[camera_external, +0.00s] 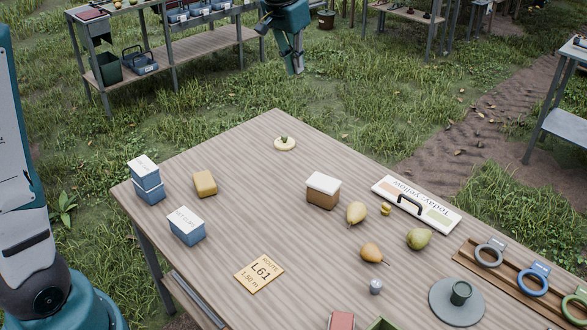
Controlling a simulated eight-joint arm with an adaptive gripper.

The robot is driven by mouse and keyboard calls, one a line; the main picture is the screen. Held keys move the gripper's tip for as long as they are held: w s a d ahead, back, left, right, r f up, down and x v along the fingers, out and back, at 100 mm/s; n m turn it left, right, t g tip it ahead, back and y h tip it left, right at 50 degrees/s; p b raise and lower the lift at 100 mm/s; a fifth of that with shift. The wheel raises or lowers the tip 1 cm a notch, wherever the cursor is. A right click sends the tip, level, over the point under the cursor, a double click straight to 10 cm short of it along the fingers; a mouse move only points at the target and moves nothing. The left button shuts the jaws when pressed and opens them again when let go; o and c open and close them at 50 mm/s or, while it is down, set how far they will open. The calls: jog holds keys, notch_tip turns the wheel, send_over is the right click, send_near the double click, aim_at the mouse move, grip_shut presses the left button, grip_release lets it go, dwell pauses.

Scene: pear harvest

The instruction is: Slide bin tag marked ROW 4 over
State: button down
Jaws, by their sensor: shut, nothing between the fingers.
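My gripper (297,70) hangs high at the top of the view, beyond the table's far edge. Its fingers are shut and hold nothing. At the right, ring-shaped tags with small labels sit along a brown wooden rail: a grey one (488,256), a blue one (531,284) and a green one (575,308) partly cut off by the frame edge. Their labels are too small to read, so I cannot tell which is marked ROW 4. My gripper is far from them and touches nothing.
The table's middle is fairly clear.

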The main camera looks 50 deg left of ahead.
jog(key=w+a+f+g, duration=0.1)
jog(key=w+a+f, duration=0.4)
jog(key=w, duration=0.4)
jog(key=g, duration=0.2)
send_over(301, 137)
notch_tip(301, 137, down, 27)
jog(key=shift+r+h, duration=0.2)
jog(key=shift+h, duration=0.1)
jog(key=shift+w+f, duration=0.1)
notch_tip(301, 137, down, 10)
jog(key=shift+r+b, duration=0.1)
jog(key=shift+b, duration=0.25)
jog(key=shift+s, duration=2.05)
